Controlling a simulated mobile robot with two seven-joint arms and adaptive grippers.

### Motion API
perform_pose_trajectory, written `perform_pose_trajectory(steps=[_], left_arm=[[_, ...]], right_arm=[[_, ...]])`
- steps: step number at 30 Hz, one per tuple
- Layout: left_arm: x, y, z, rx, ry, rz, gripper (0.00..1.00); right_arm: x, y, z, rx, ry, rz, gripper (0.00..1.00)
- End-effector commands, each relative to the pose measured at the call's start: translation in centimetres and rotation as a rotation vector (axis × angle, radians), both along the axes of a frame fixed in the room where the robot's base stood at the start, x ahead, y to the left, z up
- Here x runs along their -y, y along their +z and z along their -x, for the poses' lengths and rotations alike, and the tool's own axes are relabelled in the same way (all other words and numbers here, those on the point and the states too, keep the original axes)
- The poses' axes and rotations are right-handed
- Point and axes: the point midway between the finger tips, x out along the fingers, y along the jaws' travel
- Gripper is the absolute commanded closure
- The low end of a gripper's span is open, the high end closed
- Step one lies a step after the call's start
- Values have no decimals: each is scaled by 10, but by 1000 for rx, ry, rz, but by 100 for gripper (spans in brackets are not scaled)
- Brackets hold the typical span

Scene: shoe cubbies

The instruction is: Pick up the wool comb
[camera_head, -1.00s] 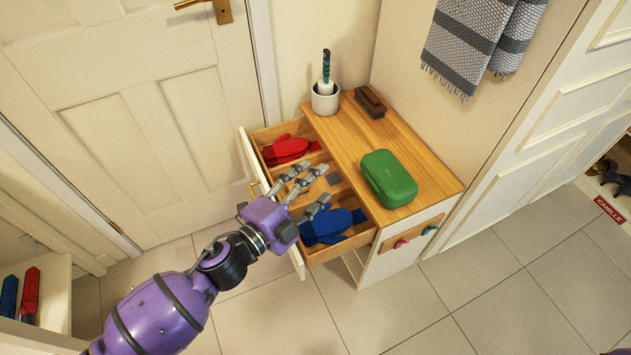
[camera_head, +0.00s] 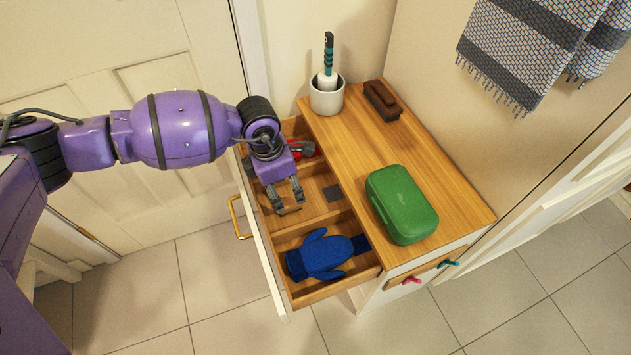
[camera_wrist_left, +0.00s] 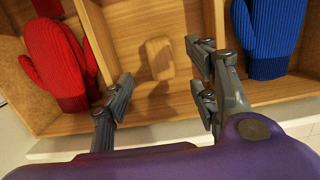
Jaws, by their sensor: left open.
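In the head view, the open drawer (camera_head: 263,258) has a middle compartment with a flat dark grey patch (camera_head: 334,192) in it, probably the wool comb's toothed face. My left gripper (camera_head: 284,200) reaches down over the middle compartment. Its fingers (camera_wrist_left: 160,88) are open on either side of the wooden piece in the left wrist view, with nothing between the tips. My right gripper is not in view.
A red mitten (camera_head: 303,149) lies in the far compartment, a blue mitten (camera_head: 320,254) in the near one. Thin wooden dividers separate them. On the cabinet top (camera_head: 345,140) are a green case (camera_head: 401,204), a brown brush (camera_head: 382,101) and a white cup (camera_head: 326,97) holding a handled tool.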

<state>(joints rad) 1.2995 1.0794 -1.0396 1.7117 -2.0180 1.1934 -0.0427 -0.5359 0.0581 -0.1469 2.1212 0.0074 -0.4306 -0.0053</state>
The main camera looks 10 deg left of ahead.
Motion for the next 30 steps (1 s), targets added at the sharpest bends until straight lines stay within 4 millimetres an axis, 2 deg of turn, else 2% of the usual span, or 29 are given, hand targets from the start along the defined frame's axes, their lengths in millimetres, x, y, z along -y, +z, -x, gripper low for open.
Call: perform_pose_trajectory(steps=[1, 6, 15, 23, 30], left_arm=[[0, -9, 1, -5, 2, 1, 47], [2, -24, 1, -3, 2, 2, 47], [5, -66, 0, -6, 2, 4, 47], [5, -70, -1, -3, 1, 5, 47], [5, -70, -1, -4, 1, 5, 76]], right_arm=[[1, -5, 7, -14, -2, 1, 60], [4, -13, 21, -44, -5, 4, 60], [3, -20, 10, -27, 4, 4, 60], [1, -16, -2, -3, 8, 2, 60], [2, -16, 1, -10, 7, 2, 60]])
